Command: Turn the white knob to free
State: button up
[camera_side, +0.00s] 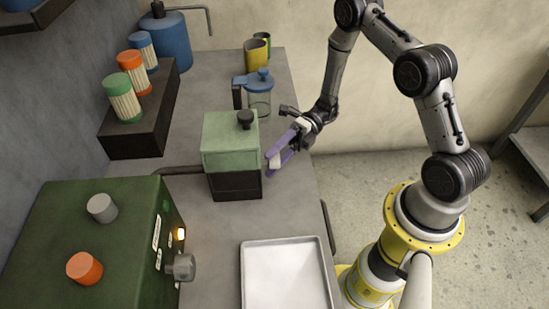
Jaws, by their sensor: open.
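A pale grey-white knob (102,208) stands on top of the dark green machine (60,225) at the lower left. Its setting is too small to read. My gripper (275,162), with purple fingers, is open and empty. It is beside the right side of the light green box, well to the right of the machine and its knob. I cannot tell whether the fingers touch the box.
An orange knob (84,268) is also on the machine, and a grey side knob (180,267) is near an amber light. The light green box (230,140) stands between gripper and machine. A metal tray (245,280) lies at front. A clear jug (260,100) stands behind.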

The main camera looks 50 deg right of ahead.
grip_shut()
jog(key=shift+h, duration=0.3)
jog(key=n+t+h, duration=0.1)
jog(key=n+h, duration=0.2)
jog(key=shift+r, duration=0.15)
jog(key=n+t+h, duration=0.2)
jog(key=h, duration=0.1)
jog(key=shift+n+h, duration=0.3)
jog(key=n+t+h, duration=0.2)
jog(key=t+h, duration=0.1)
jog(key=shift+s+a+n+t+h, duration=0.1)
jog(key=shift+n+t+h, duration=1)
jog(key=shift+t+h, duration=0.2)
jog(key=shift+t, duration=0.4)
